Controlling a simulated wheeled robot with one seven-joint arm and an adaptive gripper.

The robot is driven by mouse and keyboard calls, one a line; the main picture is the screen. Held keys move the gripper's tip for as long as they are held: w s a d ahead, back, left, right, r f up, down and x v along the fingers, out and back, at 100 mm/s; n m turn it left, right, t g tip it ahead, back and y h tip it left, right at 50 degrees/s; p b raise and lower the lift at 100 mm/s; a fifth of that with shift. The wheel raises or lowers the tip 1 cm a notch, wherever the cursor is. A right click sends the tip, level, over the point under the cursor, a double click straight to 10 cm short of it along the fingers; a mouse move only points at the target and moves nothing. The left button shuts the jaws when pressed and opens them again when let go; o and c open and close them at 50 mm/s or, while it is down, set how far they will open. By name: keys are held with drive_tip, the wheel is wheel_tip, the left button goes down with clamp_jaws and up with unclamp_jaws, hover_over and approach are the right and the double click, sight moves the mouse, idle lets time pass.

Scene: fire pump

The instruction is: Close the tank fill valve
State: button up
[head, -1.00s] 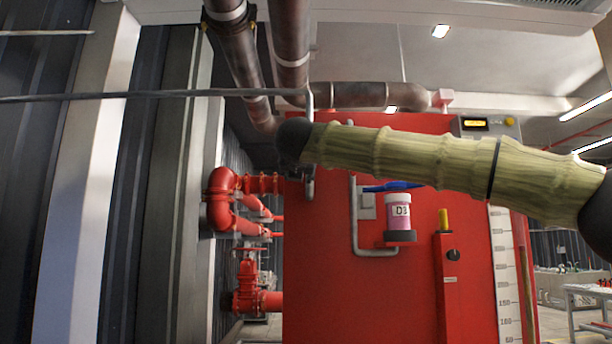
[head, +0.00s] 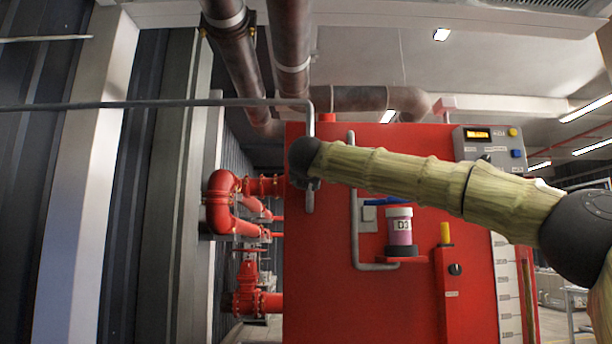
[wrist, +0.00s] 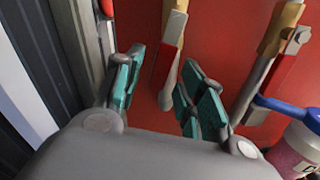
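My gripper (wrist: 163,62) is open, its teal-padded fingers apart. Between and beyond the fingers in the wrist view is a lever (wrist: 168,50) with a red and white handle and a brass-coloured end; it looks apart from both fingers. I cannot tell for sure that this is the tank fill valve. A second red-handled lever (wrist: 270,65) with brass fittings stands further right. A thin grey pipe (head: 200,102) comes down there.
A blue handle (head: 385,201) and a pink jar marked D3 (head: 400,228) are right of the gripper, near a grey pipe (head: 356,240). A control box (head: 488,143) is at the upper right. Red pipes (head: 221,200) and a ribbed wall (head: 115,200) are at left.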

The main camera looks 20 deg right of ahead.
drive_tip(key=shift+w+d, duration=0.15)
drive_tip(key=shift+w, duration=0.15)
drive_tip(key=shift+c, duration=0.3)
clamp_jaws()
